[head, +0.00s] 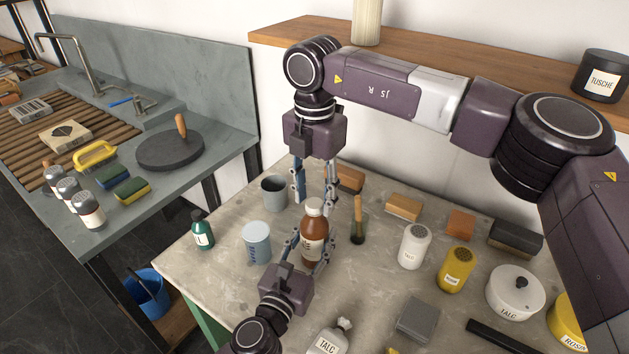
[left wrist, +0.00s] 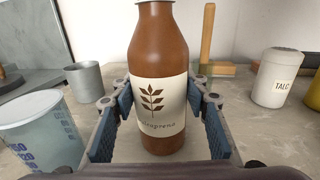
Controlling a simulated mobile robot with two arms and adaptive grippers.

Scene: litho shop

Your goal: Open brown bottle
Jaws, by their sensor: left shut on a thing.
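The brown bottle (head: 313,245) stands upright on the grey table, with a pale cap (head: 315,206) and a cream label. My left gripper (head: 308,250) comes from the near side and is shut on the bottle's body, one finger on each side. My right gripper (head: 315,199) points down over the bottle, its fingers spread apart to the left and right of the cap. I cannot tell whether the fingertips are level with the cap.
A blue-white measuring cup (head: 257,243), a grey cup (head: 274,193) and a green bottle (head: 203,232) stand left of the bottle. A wooden shelf (head: 460,50) runs behind.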

